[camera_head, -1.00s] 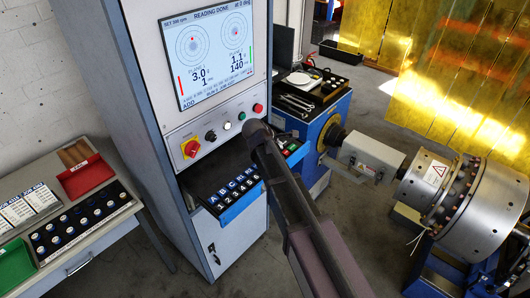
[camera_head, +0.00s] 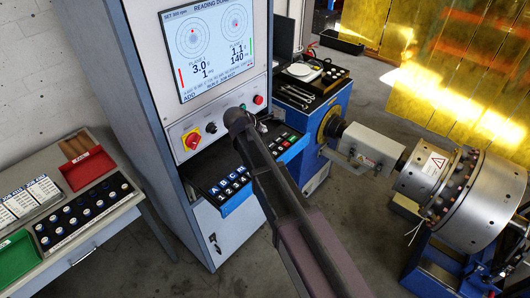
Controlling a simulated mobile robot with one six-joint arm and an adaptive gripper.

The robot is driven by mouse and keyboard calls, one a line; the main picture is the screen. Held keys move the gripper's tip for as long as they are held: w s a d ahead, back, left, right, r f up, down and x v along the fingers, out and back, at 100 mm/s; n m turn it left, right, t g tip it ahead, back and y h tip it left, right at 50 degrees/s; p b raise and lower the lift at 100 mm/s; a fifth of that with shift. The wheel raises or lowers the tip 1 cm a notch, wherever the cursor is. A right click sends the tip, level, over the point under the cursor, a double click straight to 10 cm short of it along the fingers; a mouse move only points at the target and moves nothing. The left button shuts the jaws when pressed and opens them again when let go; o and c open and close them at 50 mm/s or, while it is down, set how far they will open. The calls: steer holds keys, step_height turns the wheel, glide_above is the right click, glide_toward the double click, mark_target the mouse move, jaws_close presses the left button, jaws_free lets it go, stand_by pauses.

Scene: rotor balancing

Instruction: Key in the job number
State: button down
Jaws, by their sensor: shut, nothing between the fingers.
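The keypad (camera_head: 230,186) is a dark sloping shelf on the grey cabinet, with blue letter and number keys at left and red, green and pale keys at right. My arm crosses its middle and hides some keys. My gripper (camera_head: 262,126) is mostly hidden behind my wrist, above the back of the keypad; its little visible part looks closed and empty. I cannot see any fingertip touching a key. The screen (camera_head: 213,50) above reads "READING DONE" over two polar plots.
A red-and-yellow switch (camera_head: 192,140) and a red button (camera_head: 258,99) sit on the panel above the keypad. The large rotor (camera_head: 480,200) fills the right. Open floor lies in front of the cabinet.

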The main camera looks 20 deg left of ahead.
steer(key=shift+f+b, duration=3.9)
steer(key=shift+f, duration=0.2)
steer(key=shift+f+b, duration=0.85)
steer(key=shift+b, duration=0.05)
steer(key=shift+w+r+p, duration=0.1)
steer(key=shift+r+p, duration=0.8)
steer(key=shift+r+p, duration=2.5)
steer(key=shift+p, duration=0.05)
